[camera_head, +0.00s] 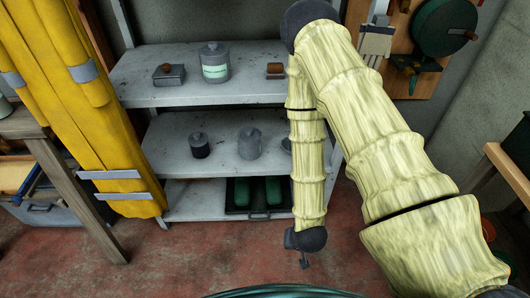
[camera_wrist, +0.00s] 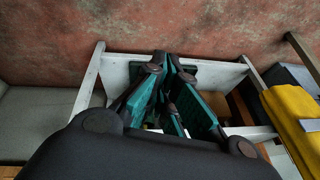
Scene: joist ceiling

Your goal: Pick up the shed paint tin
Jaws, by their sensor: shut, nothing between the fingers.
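Several lidded tins stand upright on the grey shelf unit in the head view; I cannot tell which is the shed paint tin. A large grey tin with a pale green label (camera_head: 215,64) is on the top shelf. A small dark tin (camera_head: 200,147) and a lighter grey tin (camera_head: 249,144) are on the middle shelf. Another object there is mostly hidden behind my arm. My gripper (camera_wrist: 167,66) is shut and empty in the wrist view, with dark and teal fingers together. I cannot make out its fingers in the head view. No tin is clear in the wrist view.
The shelf unit (camera_head: 150,92) also holds a grey box with a brown knob (camera_head: 169,75), a small brown item (camera_head: 275,70) and a tray with green items (camera_head: 257,193). Yellow waterproofs (camera_head: 75,100) hang left, beside a wooden trestle (camera_head: 75,190). The red floor (camera_head: 190,255) before it is clear.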

